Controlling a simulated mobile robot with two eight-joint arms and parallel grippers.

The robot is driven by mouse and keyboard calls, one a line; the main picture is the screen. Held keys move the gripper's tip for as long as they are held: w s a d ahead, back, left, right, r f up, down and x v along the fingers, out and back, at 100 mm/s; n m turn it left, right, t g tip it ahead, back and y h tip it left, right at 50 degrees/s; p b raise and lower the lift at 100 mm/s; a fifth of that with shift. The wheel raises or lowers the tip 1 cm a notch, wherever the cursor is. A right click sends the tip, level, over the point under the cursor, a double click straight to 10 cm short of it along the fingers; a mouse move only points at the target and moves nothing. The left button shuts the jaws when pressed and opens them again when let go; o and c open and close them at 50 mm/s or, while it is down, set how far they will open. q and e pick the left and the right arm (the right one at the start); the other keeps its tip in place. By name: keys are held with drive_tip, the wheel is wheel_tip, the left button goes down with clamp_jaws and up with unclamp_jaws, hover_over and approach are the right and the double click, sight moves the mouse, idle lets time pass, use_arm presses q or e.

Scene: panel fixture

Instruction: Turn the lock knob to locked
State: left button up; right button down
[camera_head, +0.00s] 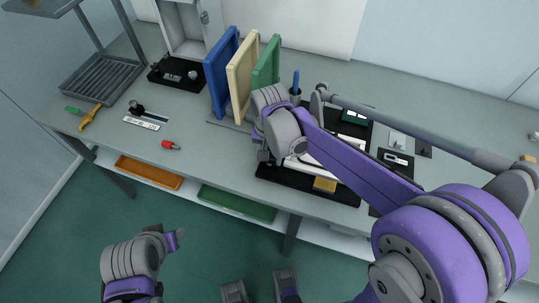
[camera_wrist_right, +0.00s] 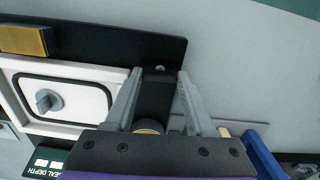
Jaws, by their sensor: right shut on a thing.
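The black panel fixture (camera_head: 278,175) lies on the table, mostly hidden under my right arm in the head view. In the right wrist view, a white framed panel (camera_wrist_right: 110,87) on it carries a grey knob (camera_wrist_right: 47,101), left of my fingers and apart from them. My right gripper (camera_wrist_right: 157,80) points down at the fixture's edge. Its fingers are shut on a dark piece (camera_wrist_right: 157,98) with a brass-coloured round part below it. I cannot tell whether this piece is the lock knob. My left gripper (camera_head: 174,240) hangs in front of the table, its jaw opening unclear.
Blue (camera_head: 221,72), cream (camera_head: 242,75) and green (camera_head: 266,63) boards stand upright just left of my right wrist. A yellow block (camera_head: 325,185) is on the fixture's front. A red piece (camera_head: 171,145) and a white strip (camera_head: 141,123) lie left.

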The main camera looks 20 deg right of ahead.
drive_tip(key=shift+m, duration=0.5)
drive_tip(key=shift+c, duration=1.2)
unclamp_jaws()
